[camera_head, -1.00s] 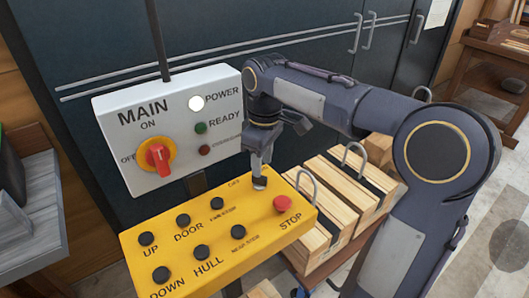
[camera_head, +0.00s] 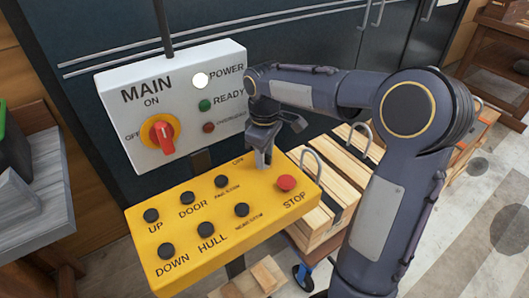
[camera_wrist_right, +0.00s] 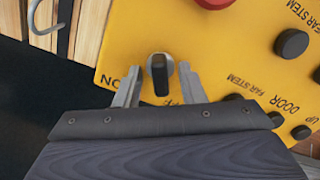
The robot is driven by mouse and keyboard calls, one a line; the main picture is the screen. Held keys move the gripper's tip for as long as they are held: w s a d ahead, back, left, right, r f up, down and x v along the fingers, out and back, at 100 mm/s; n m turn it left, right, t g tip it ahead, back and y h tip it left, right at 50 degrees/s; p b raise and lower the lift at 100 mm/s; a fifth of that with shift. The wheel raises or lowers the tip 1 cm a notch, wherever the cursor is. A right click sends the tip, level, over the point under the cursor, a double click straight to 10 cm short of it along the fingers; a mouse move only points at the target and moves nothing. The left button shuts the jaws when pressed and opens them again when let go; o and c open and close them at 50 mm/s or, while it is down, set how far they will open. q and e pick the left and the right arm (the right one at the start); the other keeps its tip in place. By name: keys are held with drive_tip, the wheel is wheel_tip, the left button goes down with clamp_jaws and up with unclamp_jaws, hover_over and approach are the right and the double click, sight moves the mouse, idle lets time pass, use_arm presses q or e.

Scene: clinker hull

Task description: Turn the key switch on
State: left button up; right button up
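The key switch (camera_wrist_right: 160,75) has a black handle in a silver collar on the yellow control panel (camera_head: 190,250). In the right wrist view its handle lies along the picture's vertical, between an upside-down ON label at left and a partly covered OFF label at right. My right gripper (camera_wrist_right: 159,78) is open, with one finger on each side of the switch and a small gap to each. In the head view my right gripper (camera_head: 264,162) comes down at the panel's back edge and hides most of the switch. My left gripper is not in view.
Black buttons (camera_head: 207,229) and a red STOP button (camera_head: 286,183) sit on the same panel. Behind stands a white MAIN box (camera_head: 130,90) with a red rotary switch (camera_head: 163,137) and a lit white POWER lamp (camera_head: 200,80). Wooden crates (camera_head: 325,210) stand to the right.

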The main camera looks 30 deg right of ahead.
drive_tip(key=shift+c, duration=0.5)
clamp_jaws()
drive_tip(key=shift+m, duration=0.4)
drive_tip(key=m, duration=0.5)
drive_tip(key=shift+a+p, duration=0.1)
drive_tip(key=shift+p, duration=0.3)
drive_tip(key=m, duration=0.6)
drive_tip(key=shift+p, duration=0.3)
drive_tip(key=shift+m, duration=0.3)
drive_tip(key=shift+o, duration=0.5)
unclamp_jaws()
